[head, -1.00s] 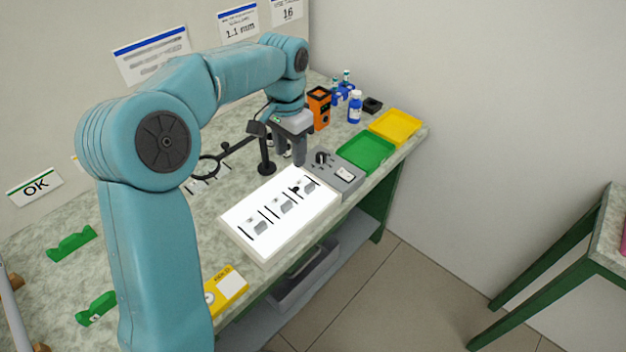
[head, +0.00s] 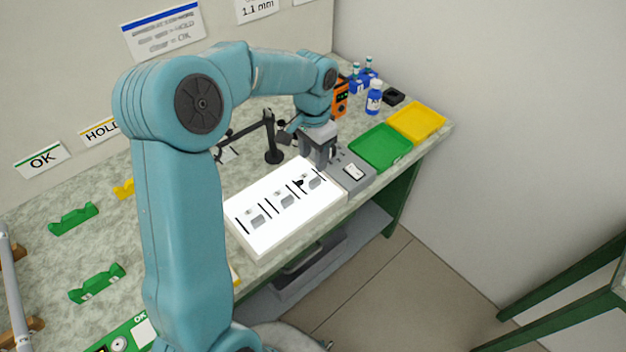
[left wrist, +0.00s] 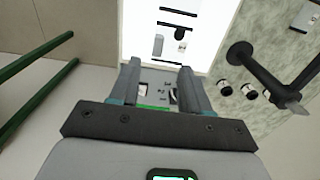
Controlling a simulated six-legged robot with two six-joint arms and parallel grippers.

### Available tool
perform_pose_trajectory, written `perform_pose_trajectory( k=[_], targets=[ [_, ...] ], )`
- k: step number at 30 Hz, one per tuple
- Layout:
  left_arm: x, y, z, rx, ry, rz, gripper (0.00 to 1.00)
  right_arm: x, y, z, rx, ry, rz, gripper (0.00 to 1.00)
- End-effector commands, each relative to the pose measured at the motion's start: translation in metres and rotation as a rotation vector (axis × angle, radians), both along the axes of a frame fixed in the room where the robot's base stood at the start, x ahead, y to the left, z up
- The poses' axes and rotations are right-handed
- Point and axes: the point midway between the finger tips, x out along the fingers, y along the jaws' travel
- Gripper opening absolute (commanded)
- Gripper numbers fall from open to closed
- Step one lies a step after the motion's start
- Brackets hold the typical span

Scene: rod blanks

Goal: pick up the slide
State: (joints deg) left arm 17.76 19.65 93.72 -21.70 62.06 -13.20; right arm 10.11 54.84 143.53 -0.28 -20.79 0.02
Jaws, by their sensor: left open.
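A white lit panel (head: 262,237) lies on the bench with several small grey pieces on it, set between black bars. These pieces look like slides, such as the middle one (head: 286,199); I cannot tell which is meant. One near the far end has a black blob beside it. In the left wrist view the panel's far end (left wrist: 200,50) shows with a grey piece (left wrist: 158,45). My left gripper (head: 322,164) is open, pointing down near the panel's far edge, over the grey control box (head: 352,172). In the wrist view its jaws (left wrist: 159,76) have nothing held between them.
A magnifier stand (head: 272,140) rises just left of the gripper. Green (head: 381,147) and yellow (head: 416,122) trays lie beyond the control box. An orange device (head: 341,97) and a blue bottle (head: 374,98) stand behind. Green holders (head: 97,283) sit at left.

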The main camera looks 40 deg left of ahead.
Motion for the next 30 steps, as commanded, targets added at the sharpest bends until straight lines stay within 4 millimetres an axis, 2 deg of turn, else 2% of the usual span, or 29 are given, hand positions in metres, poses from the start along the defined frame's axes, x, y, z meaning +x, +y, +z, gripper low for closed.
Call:
perform_pose_trajectory(
  k=[3,10,18,26,29,30],
  targets=[
    [0.000,0.000,-0.019,-0.001,0.003,0.001,0.47,0.000,0.000,0.000,0.000,0.000,0.000,0.00],
    [0.002,-0.001,-0.038,-0.001,0.003,0.000,0.47,0.000,0.000,0.003,0.000,0.000,0.000,0.00],
    [0.006,-0.004,-0.077,-0.001,0.003,0.000,0.47,0.000,0.000,0.008,0.000,0.000,0.000,0.00],
    [0.007,-0.004,-0.081,0.000,-0.001,0.000,0.47,0.000,0.000,0.007,0.000,0.000,0.000,0.00],
    [0.007,-0.004,-0.081,0.000,-0.001,0.000,0.17,0.000,0.000,0.007,0.000,0.000,0.000,0.00],
    [0.007,-0.004,-0.081,0.000,-0.001,0.000,0.04,0.000,0.000,0.007,0.000,0.000,0.000,0.00]
  ],
)
